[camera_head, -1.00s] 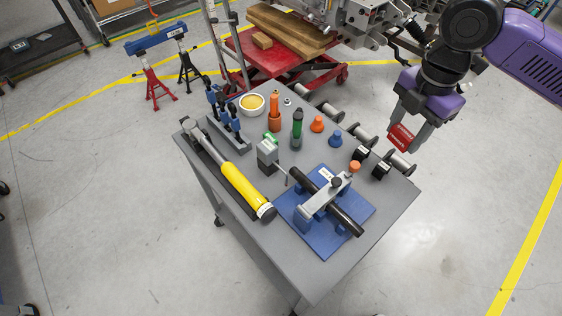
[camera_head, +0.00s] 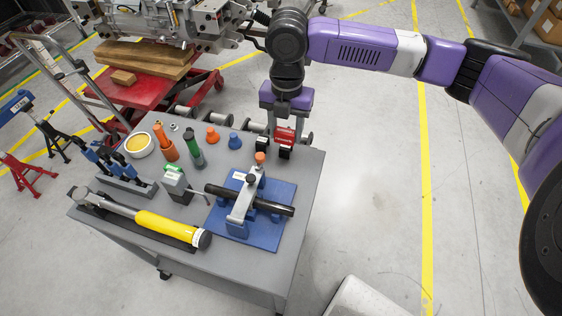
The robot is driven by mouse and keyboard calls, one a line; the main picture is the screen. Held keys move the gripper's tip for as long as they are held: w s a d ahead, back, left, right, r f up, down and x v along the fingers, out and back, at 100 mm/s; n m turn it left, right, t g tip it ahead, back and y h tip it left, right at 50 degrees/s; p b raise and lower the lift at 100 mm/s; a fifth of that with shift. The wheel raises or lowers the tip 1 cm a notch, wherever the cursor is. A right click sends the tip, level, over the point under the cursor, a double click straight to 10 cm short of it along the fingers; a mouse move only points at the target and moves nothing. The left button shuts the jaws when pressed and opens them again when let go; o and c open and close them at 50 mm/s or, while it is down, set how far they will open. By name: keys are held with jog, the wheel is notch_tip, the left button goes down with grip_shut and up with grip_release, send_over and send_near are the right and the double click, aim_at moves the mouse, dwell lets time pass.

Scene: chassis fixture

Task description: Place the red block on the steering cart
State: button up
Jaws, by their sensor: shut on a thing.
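The grey cart (camera_head: 300,190) stands in the middle left of the head view, with tools on its top. My gripper (camera_head: 285,122) points down at the cart's far right corner. It is shut on the red block (camera_head: 285,135), which shows between the fingers. The block appears over the cart's edge, close to two small black blocks; I cannot tell whether it touches the top or hangs just above it. The lower part of the block is hard to make out.
Grey rollers (camera_head: 256,127) line the far edge.

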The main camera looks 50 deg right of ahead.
aim_at(285, 170)
notch_tip(285, 170, down, 14)
jog(key=shift+r+p, duration=0.1)
jog(key=shift+p, duration=0.25)
jog(key=o, duration=1.3)
notch_tip(285, 170, up, 12)
jog(key=shift+r+b, duration=0.1)
jog(key=shift+b, duration=0.2)
